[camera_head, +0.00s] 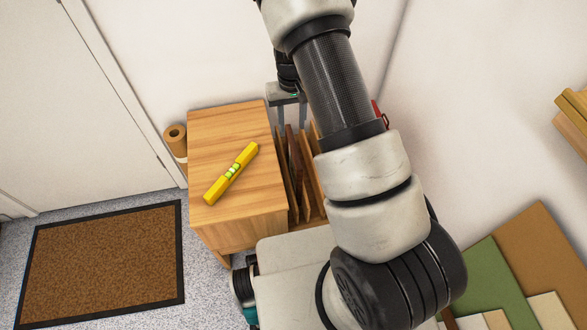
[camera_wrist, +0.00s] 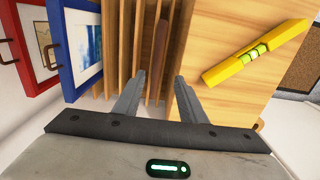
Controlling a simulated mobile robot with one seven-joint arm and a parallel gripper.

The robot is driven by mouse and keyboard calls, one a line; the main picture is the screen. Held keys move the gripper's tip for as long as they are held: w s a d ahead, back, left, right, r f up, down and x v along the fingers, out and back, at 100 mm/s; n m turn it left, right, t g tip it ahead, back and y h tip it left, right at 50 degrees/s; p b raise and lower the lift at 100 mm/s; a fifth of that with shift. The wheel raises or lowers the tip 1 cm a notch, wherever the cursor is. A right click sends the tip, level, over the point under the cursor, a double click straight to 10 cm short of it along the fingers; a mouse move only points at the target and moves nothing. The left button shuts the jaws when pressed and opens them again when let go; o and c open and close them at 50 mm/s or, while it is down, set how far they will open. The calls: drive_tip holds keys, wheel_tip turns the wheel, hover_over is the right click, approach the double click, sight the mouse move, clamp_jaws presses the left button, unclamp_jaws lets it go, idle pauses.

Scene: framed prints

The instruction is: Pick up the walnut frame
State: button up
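The walnut frame looks like a dark brown panel standing on edge in a slotted wooden rack, seen edge-on in the wrist view (camera_wrist: 161,45). In the head view it shows as a dark upright strip (camera_head: 294,165) among lighter wooden dividers. My gripper (camera_wrist: 160,77) is open and empty in the wrist view, with one finger on each side of the frame's line. In the head view my gripper (camera_head: 288,107) is above the rack's back end, apart from the frame as far as I can tell. The lower part of the frame is hidden between the dividers.
A yellow spirit level (camera_head: 231,174) lies on the wooden cabinet top (camera_head: 210,125) beside the slots. A blue frame (camera_wrist: 65,50) and a red frame (camera_wrist: 35,85) are left in the wrist view. A brown paper roll (camera_head: 175,138) stands left of the cabinet, near a doormat (camera_head: 105,265).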

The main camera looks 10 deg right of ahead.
sight(293, 146)
wheel_tip(293, 146, down, 9)
drive_tip(key=shift+r+b, duration=0.1)
drive_tip(key=shift+b, duration=0.8)
drive_tip(key=shift+w+d+f+b, duration=0.15)
drive_tip(key=shift+f+b, duration=0.3)
drive_tip(key=shift+f, duration=0.9)
drive_tip(key=shift+w+d+f+b, duration=0.15)
drive_tip(key=shift+f+b, duration=0.3)
drive_tip(key=shift+f, duration=0.85)
drive_tip(key=shift+s, duration=0.15)
clamp_jaws()
